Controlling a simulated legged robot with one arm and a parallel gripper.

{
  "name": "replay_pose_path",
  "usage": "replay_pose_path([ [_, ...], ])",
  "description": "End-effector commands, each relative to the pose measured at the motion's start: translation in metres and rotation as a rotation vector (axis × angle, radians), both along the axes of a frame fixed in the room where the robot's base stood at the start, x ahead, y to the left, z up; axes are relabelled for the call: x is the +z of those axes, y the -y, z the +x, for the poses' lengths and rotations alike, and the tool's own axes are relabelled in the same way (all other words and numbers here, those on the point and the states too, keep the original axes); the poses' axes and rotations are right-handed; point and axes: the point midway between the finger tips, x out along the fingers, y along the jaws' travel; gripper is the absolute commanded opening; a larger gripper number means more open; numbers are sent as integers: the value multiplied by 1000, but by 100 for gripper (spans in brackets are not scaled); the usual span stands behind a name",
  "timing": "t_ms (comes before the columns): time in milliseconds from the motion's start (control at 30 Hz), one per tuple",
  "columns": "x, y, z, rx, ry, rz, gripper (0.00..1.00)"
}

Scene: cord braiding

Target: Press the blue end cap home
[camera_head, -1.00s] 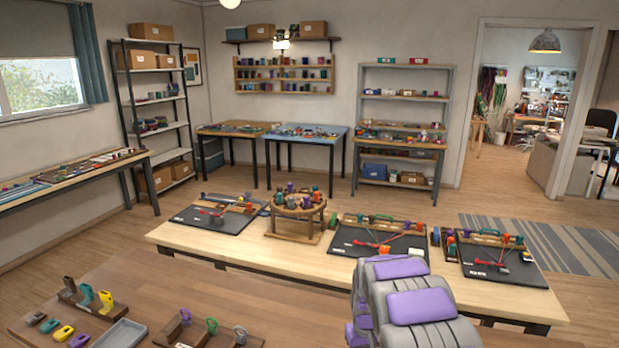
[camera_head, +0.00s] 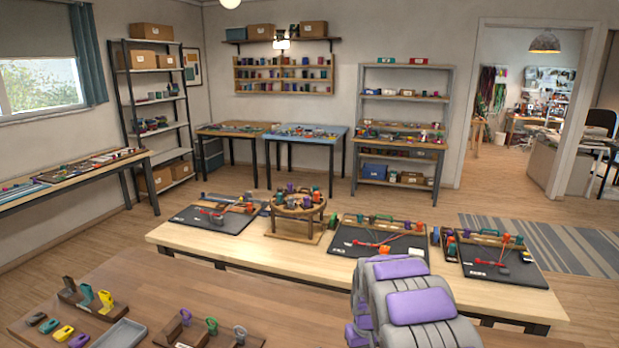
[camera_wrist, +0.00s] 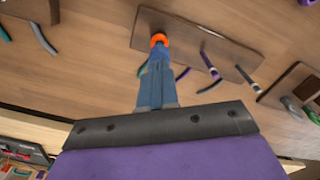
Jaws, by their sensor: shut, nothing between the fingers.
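In the wrist view my gripper (camera_wrist: 157,62) has blue-grey fingers closed together, with nothing between them. They point at a brown wooden board (camera_wrist: 222,52). An orange ring (camera_wrist: 159,40) shows right at the fingertips; whether they touch it I cannot tell. Short dark cord ends with pale bands (camera_wrist: 210,66) lie along the board to the right of the fingers. A thin dark blue piece (camera_wrist: 210,87) lies near the board's edge. I cannot make out a blue end cap for certain; the fingers may hide it. My gripper is outside the head view.
In the head view a grey tray (camera_head: 119,334) and tool racks stand on the near table, with a long workbench (camera_head: 300,285) behind.

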Motion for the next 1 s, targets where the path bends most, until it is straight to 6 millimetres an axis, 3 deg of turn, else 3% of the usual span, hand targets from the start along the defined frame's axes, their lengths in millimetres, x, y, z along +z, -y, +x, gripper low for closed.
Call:
replay_pose_path([
  [1000,-19,0,0,0,0,0,0],
])
